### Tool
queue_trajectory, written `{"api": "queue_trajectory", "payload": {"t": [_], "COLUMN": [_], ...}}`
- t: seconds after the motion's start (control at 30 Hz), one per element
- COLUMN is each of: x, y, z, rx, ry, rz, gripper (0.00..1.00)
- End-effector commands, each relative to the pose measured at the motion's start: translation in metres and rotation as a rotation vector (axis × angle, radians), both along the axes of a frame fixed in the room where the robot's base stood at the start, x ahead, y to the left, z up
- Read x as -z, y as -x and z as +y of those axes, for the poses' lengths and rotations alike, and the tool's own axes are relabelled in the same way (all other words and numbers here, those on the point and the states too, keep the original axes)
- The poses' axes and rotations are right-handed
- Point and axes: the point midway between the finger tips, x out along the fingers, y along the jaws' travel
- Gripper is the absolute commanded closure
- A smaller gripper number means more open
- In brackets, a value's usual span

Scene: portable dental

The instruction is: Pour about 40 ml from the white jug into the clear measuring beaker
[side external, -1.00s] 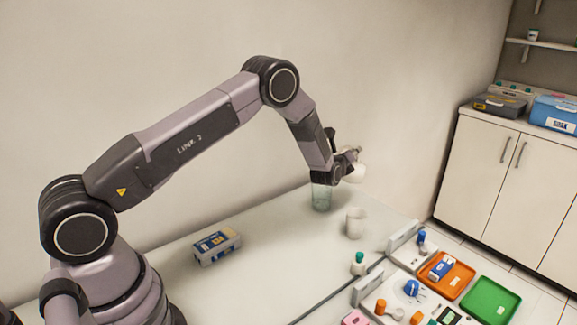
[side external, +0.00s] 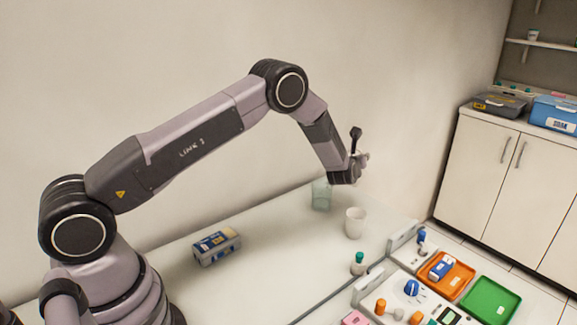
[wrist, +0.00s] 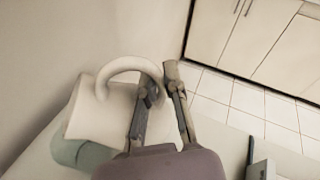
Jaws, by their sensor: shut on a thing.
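The white jug (wrist: 98,112) is in the wrist view, tilted, with its curved handle reaching between my fingers. My gripper (wrist: 161,88) is shut on that handle; it also shows in the side view (side external: 359,150), raised above the table, where it and the wrist hide most or all of the jug. The clear greenish measuring beaker (side external: 321,194) stands upright on the table, below and left of my gripper. In the wrist view the beaker (wrist: 80,153) lies partly behind the jug. The liquid level and any stream cannot be made out.
A white cup (side external: 355,222) stands right of the beaker. A labelled box (side external: 216,246) lies farther left on the table. A green-capped bottle (side external: 358,264), an orange tray (side external: 459,283) and a green tray (side external: 490,303) are at the lower right. The wall is close behind.

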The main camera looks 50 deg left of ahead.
Motion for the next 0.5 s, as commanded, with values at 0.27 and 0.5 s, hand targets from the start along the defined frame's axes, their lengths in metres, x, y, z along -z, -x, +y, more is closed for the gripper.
{"api": "queue_trajectory", "payload": {"t": [0.27, 0.5], "x": [0.015, 0.034], "y": [-0.005, -0.012], "z": [-0.009, -0.021], "rx": [0.007, 0.01], "ry": [-0.208, -0.374], "rz": [0.137, 0.247], "gripper": [1.0, 1.0]}}
